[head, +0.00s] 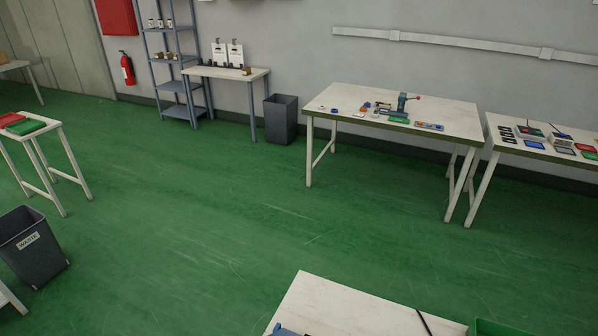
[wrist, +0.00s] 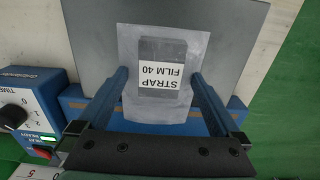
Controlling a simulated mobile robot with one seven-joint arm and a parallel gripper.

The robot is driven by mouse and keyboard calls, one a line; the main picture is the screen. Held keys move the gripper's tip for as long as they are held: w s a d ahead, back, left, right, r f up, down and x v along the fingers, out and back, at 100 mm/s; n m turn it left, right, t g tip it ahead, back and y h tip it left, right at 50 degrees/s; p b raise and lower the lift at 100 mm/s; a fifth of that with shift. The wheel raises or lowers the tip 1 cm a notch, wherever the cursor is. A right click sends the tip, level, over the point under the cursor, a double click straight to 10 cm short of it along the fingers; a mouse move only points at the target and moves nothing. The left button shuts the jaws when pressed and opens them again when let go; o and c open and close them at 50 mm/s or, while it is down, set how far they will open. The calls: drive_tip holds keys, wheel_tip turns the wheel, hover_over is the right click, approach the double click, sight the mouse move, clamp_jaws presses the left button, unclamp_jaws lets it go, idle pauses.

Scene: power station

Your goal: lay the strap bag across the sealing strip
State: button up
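In the wrist view the strap bag (wrist: 203,46) is a clear bag with a dark block inside and a white label reading "STRAP FILM 40", upside down to me. It lies over a grey plate (wrist: 90,30) and reaches down over a blue bar (wrist: 236,104) of the sealer (wrist: 25,110).
The sealer has a timer dial (wrist: 13,117) and a green light (wrist: 47,139) at left.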

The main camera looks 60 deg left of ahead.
wheel_tip(320, 180, up, 12)
drive_tip(key=w+a+r+m+t+y, duration=0.1)
drive_tip(key=w+r+m+t+y, duration=0.15)
drive_tip(key=w+r+t, duration=0.95)
drive_tip(key=w+d+r+t+y, duration=0.1)
drive_tip(key=w+d+r, duration=0.1)
drive_tip(key=w+r, duration=0.65)
drive_tip(key=w+d+r+y, duration=0.15)
drive_tip(key=w+r, duration=0.35)
drive_tip(key=r, duration=0.6)
drive_tip(key=s+d+r+m+t+h, duration=0.1)
drive_tip(key=d+r+t, duration=0.35)
drive_tip(key=r, duration=0.65)
drive_tip(key=s+d+r+m+t+h, duration=0.1)
drive_tip(key=d+r+t, duration=0.35)
drive_tip(key=r, duration=0.65)
drive_tip(key=s+d+r+m+t+h, duration=0.1)
drive_tip(key=s+d+r+t, duration=0.1)
drive_tip(key=r, duration=0.4)
drive_tip(key=s+d+r+t+h, duration=0.2)
drive_tip(key=s+d+r+t, duration=0.1)
drive_tip(key=s+r, duration=0.4)
drive_tip(key=shift+d+m, duration=0.35)
drive_tip(key=shift+d, duration=0.45)
